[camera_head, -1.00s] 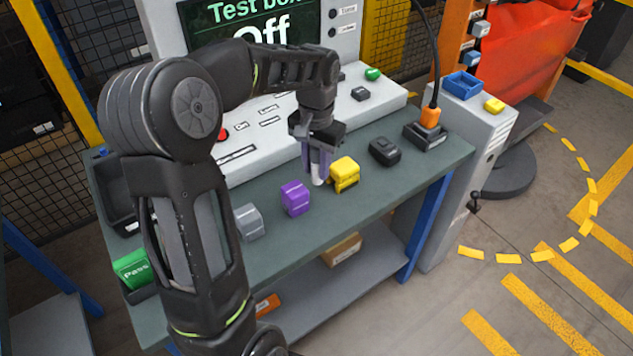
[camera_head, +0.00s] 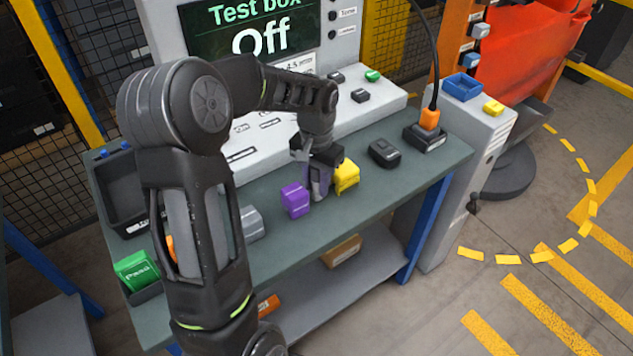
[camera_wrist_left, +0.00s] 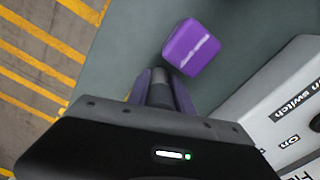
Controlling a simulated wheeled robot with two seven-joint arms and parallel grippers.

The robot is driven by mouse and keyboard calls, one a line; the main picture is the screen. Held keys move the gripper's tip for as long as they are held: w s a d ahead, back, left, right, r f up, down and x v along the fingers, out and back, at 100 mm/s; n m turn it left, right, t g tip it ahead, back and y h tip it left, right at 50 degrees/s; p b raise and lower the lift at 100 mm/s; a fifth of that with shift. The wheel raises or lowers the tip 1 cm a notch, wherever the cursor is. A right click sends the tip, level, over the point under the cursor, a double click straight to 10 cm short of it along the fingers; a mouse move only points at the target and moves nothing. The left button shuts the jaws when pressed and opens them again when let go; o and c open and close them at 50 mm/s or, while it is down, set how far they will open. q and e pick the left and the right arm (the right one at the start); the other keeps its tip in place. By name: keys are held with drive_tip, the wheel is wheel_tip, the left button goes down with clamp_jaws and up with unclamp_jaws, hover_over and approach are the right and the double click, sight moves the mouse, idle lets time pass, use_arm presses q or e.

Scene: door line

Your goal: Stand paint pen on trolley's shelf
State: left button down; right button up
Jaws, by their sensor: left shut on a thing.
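My left gripper (camera_head: 319,190) is low over the green-grey bench top, between the purple block (camera_head: 295,198) and the yellow block (camera_head: 346,175). It is shut on a slim upright thing that I take to be the paint pen, mostly hidden by the fingers. In the left wrist view a dark grey cylinder, apparently the paint pen (camera_wrist_left: 161,91), shows between the purplish fingers, beside the purple block (camera_wrist_left: 191,47). I cannot tell whether its lower end touches the bench. No shelf is clearly identifiable as the trolley's. My right gripper is out of view.
The bench (camera_head: 408,178) also holds a black battery-like block (camera_head: 384,152), a grey block (camera_head: 251,223) and a green Pass block (camera_head: 136,270). A test box reading Off (camera_head: 260,36) stands behind. A cardboard box (camera_head: 342,250) lies on the bench's lower shelf.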

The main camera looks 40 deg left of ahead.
use_arm(q)
drive_tip(key=shift+f, duration=0.15)
drive_tip(key=c, duration=1.1)
unclamp_jaws()
wheel_tip(320, 180, up, 12)
drive_tip(key=shift+r+b, duration=0.15)
drive_tip(key=shift+b, duration=0.15)
